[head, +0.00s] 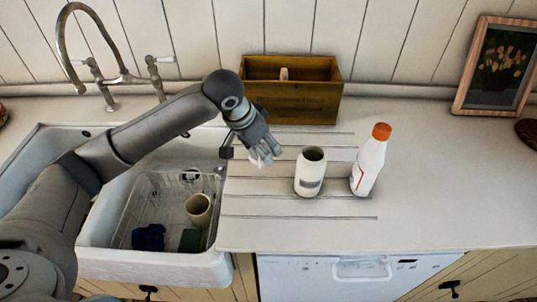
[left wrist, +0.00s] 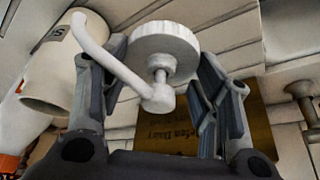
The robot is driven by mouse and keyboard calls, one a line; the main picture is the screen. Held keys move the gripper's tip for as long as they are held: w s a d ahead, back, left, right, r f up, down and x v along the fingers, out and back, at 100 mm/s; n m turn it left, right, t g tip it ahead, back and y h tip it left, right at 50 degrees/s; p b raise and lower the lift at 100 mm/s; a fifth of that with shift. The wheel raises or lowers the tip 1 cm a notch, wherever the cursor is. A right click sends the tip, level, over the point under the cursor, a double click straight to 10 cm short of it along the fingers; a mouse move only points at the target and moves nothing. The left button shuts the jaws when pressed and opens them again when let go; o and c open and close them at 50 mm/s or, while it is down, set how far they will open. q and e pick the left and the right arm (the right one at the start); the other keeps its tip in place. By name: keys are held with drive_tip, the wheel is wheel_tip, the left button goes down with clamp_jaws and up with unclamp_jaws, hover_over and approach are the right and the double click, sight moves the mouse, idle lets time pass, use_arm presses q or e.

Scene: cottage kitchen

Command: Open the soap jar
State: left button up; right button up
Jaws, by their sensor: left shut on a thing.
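The soap jar (head: 309,178) is a white, label-marked cylinder standing upright on the counter, with a dark open mouth and no lid on it. In the left wrist view the jar (left wrist: 50,80) shows at the left, its open rim visible. My left gripper (head: 263,152) is above the counter, to the left of the jar and apart from it. It is shut on the white pump lid (left wrist: 164,43), a round ribbed cap with a stem and long bent spout, seen between the fingers in the left wrist view. My right gripper is not in view.
A white bottle with an orange cap (head: 370,160) stands right of the jar. A wooden box (head: 295,103) is behind, against the wall. The sink (head: 100,255) with a wire rack and cup (head: 199,210) is at left.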

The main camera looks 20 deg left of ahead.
sight(268, 150)
use_arm(q)
drive_tip(key=w+f, duration=0.2)
drive_tip(key=f, duration=0.1)
drive_tip(key=w+f, duration=0.1)
drive_tip(key=f, duration=0.1)
drive_tip(key=shift+w+d+p, duration=0.25)
drive_tip(key=shift+w+p, duration=0.1)
drive_tip(key=shift+w, duration=0.05)
wheel_tip(268, 150, down, 3)
drive_tip(key=shift+w+p, duration=0.15)
drive_tip(key=shift+p, duration=0.55)
drive_tip(key=shift+f, duration=0.3)
drive_tip(key=shift+f, duration=0.15)
drive_tip(key=o, duration=1.1)
drive_tip(key=shift+o, duration=0.2)
drive_tip(key=b+v, duration=0.1)
drive_tip(key=v, duration=1.1)
drive_tip(key=shift+b, duration=0.3)
